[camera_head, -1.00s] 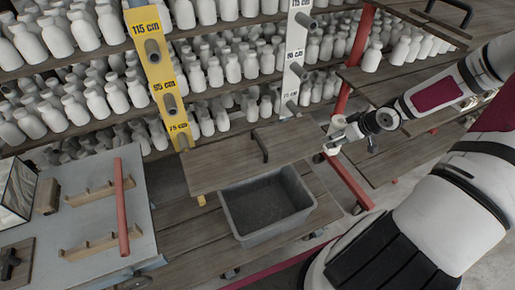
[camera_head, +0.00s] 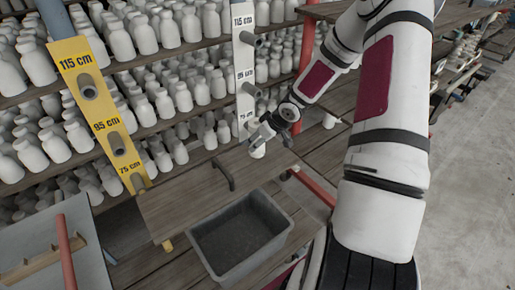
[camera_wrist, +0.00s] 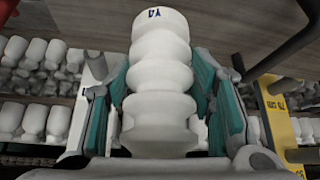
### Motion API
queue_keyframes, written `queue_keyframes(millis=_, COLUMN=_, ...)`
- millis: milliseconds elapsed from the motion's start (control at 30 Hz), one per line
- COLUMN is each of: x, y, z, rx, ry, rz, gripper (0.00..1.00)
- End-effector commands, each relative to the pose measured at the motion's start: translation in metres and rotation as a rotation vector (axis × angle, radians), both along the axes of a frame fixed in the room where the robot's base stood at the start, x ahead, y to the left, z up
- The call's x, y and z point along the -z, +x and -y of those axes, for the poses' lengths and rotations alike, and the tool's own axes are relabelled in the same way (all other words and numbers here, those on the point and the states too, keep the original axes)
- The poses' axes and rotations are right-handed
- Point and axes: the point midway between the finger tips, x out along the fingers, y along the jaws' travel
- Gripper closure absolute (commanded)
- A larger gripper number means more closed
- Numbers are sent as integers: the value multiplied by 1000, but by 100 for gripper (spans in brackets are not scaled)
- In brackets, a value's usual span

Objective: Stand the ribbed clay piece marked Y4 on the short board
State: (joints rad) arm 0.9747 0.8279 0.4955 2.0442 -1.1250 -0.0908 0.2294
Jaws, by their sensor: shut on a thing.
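The ribbed white clay piece (camera_wrist: 160,80) fills the middle of the wrist view, with the dark blue mark Y4 on its far end face. My gripper (camera_wrist: 163,95) is shut on it, with a teal finger pad against each side. In the head view, my gripper (camera_head: 264,136) holds the piece (camera_head: 257,152) at the far right end of a wooden board (camera_head: 185,200) with a dark handle. This looks like the short board. I cannot tell whether the piece touches it. The board also shows at the top of the wrist view (camera_wrist: 215,25).
A grey bin (camera_head: 282,238) stands in front of the board. A yellow post (camera_head: 101,115) and a white post (camera_head: 244,70) with pegs rise behind it. Shelves of white bottles (camera_head: 170,100) fill the back. A red bar (camera_head: 315,187) lies right of the board.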

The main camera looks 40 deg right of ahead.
Motion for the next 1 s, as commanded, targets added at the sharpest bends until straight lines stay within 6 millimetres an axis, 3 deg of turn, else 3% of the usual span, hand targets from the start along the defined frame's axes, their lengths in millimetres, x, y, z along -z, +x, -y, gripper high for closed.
queue_keyframes(millis=300, x=32, y=2, z=-1, rx=-1, ry=0, rz=0, gripper=100)
queue_keyframes(millis=733, x=37, y=1, z=0, rx=-1, ry=0, rz=1, gripper=100)
queue_keyframes(millis=767, x=37, y=0, z=-1, rx=-1, ry=1, rz=-1, gripper=44)
queue_keyframes(millis=800, x=37, y=0, z=0, rx=-1, ry=1, rz=-1, gripper=35)
queue_keyframes(millis=833, x=37, y=0, z=-1, rx=-1, ry=1, rz=-1, gripper=31)
queue_keyframes(millis=1000, x=37, y=0, z=0, rx=-1, ry=1, rz=-1, gripper=31)
